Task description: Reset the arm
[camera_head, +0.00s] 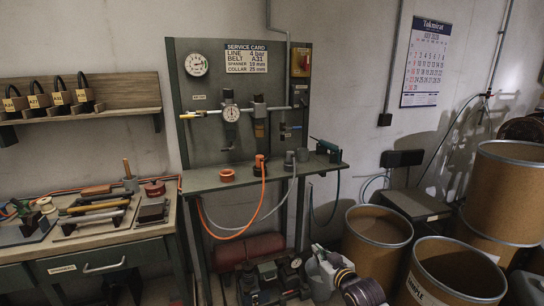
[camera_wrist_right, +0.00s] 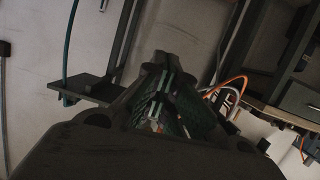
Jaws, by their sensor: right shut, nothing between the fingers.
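My right gripper (camera_head: 322,258) shows low in the head view, right of the middle, in front of the floor area below the green stand. Its arm comes in from the bottom edge. In the right wrist view its dark fingers (camera_wrist_right: 160,88) are closed together with nothing between them. The gripper appears apart from the stand and the drums. I do not see my left gripper in the head view.
A workbench (camera_head: 150,232) with tools is at left. Open cardboard drums (camera_head: 377,251) stand at right. Machinery (camera_head: 268,273) sits low below the shelf.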

